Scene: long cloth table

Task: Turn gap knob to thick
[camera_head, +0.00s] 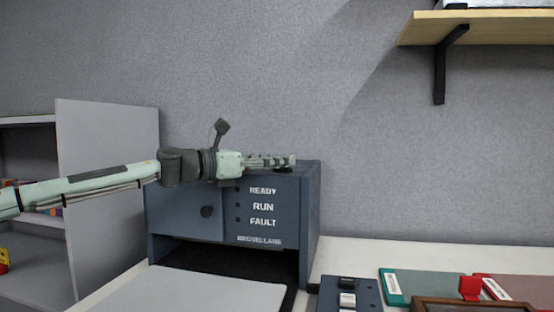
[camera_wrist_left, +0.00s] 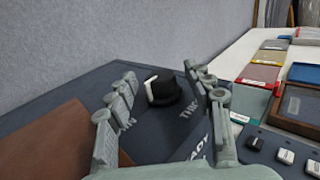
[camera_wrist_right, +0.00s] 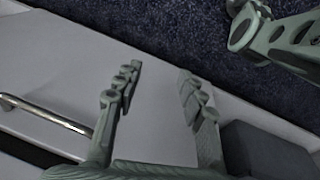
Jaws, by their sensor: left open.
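The dark blue-grey machine (camera_head: 311,205) stands against the wall, with READY, RUN and FAULT lettering on its front. The black gap knob (camera_wrist_left: 166,92) sits on its top face, with a white pointer line on its left side in the left wrist view. Part of a THICK label (camera_wrist_left: 188,110) shows right of the knob, the rest hidden by my finger. My left gripper (camera_wrist_left: 160,74) is open, its fingers either side of the knob, with gaps visible. In the head view my left gripper (camera_head: 288,160) is over the machine's top. My right gripper (camera_wrist_right: 160,78) is open and empty.
A switch box (camera_head: 348,295), a green book (camera_head: 432,285) and a wooden tray (camera_head: 470,305) lie to the right. A grey shelf unit (camera_head: 108,190) stands left; a wall shelf (camera_head: 480,28) hangs upper right.

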